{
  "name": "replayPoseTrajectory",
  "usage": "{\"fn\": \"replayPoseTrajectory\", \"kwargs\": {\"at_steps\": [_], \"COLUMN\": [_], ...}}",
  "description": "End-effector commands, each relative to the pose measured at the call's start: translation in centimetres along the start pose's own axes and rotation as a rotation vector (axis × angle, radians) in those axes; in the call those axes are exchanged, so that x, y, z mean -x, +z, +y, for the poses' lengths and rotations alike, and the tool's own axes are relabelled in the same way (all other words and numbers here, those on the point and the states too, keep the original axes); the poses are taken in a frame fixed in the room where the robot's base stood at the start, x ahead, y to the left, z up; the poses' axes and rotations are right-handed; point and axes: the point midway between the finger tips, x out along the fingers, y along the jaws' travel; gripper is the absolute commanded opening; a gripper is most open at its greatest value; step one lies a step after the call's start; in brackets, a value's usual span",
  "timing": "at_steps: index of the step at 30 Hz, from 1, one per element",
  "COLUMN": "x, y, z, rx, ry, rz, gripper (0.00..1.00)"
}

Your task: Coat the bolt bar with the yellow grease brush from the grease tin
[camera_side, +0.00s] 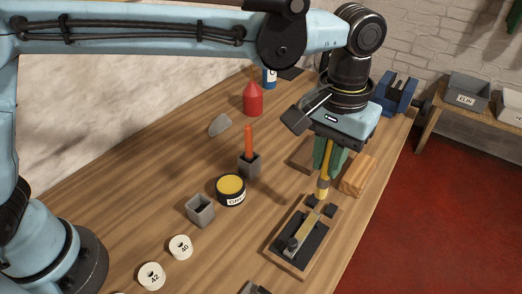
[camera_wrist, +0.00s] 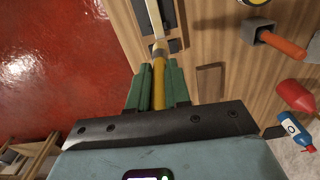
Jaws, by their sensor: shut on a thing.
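My gripper (camera_side: 328,155) has green fingers and is shut on the upright yellow grease brush (camera_side: 324,185). In the wrist view the brush (camera_wrist: 158,80) stands between the fingers (camera_wrist: 158,85). The brush's tip is down at the far end of the bolt bar (camera_side: 304,231), a pale bar on a black plate with a wooden base. The bar also shows in the wrist view (camera_wrist: 154,14). I cannot tell whether tip and bar touch. The grease tin (camera_side: 231,186) is open, with yellow grease inside, left of the bolt board.
An empty grey holder (camera_side: 200,211) stands near the tin. Another holder (camera_side: 249,166) has an orange-handled tool (camera_side: 249,139). Wooden blocks (camera_side: 359,175) lie close behind the gripper.

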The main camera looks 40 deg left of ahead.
Motion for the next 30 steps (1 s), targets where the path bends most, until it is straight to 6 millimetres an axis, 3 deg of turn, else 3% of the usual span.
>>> {"fn": "replayPoseTrajectory", "kwargs": {"at_steps": [11,30], "x": [-0.4,-4.5], "y": [0.0,0.0], "z": [0.0,0.0], "rx": [0.000,0.000], "ry": [0.000,0.000], "rz": [0.000,0.001], "gripper": [0.00,0.00]}}
